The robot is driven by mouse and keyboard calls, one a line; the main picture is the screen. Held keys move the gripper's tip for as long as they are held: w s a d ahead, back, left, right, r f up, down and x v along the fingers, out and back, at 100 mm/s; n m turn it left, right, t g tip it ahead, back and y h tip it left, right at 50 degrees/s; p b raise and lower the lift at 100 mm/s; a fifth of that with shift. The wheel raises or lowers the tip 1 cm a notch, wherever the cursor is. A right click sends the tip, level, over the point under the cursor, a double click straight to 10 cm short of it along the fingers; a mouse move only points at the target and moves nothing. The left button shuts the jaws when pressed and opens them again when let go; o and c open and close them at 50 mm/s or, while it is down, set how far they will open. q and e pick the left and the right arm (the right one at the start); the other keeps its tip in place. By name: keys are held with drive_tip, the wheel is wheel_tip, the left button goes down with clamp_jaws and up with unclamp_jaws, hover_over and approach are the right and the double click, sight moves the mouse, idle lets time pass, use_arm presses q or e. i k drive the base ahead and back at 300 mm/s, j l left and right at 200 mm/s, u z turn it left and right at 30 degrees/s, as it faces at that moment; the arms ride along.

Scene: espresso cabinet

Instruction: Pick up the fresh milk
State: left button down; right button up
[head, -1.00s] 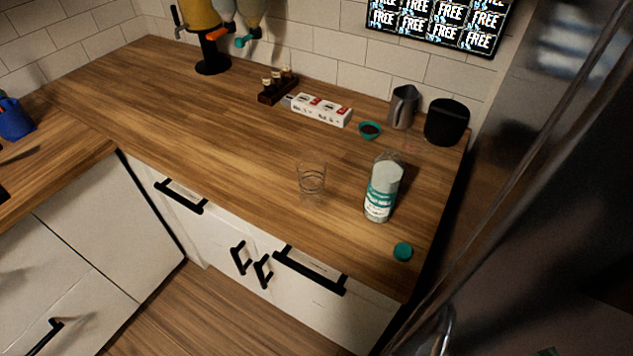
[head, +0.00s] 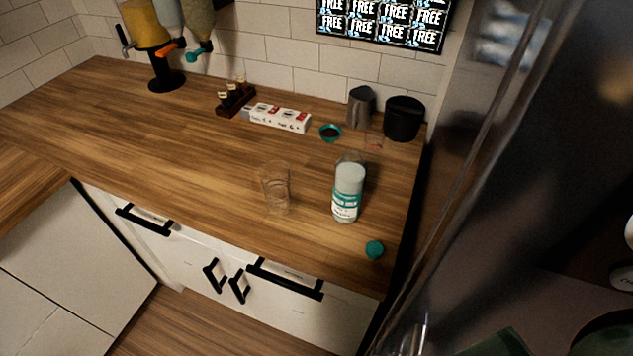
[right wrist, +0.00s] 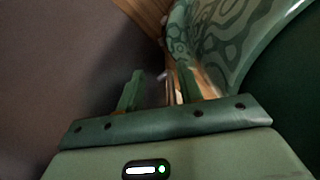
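The fresh milk is a clear bottle (head: 347,194) with a teal and white label, upright on the wooden counter (head: 170,140) near its right end in the head view. A teal cap (head: 375,249) lies on the counter in front of it, apart from the bottle. My right gripper (right wrist: 158,88) shows in the right wrist view, its two green fingers apart with no object seen between them. The bottle is not recognisable in that view. My left gripper is not in view.
A clear glass (head: 276,190) stands left of the bottle. Behind are a teal bowl (head: 330,132), a metal pitcher (head: 361,107), a black canister (head: 403,118) and a white box (head: 280,117). A tall shiny surface (head: 490,150) stands right of the counter.

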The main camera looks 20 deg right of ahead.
sight(350, 170)
drive_tip(key=i+j+z, duration=0.1)
drive_tip(key=z, duration=0.4)
drive_tip(key=j+z, duration=0.25)
drive_tip(key=z, duration=0.2)
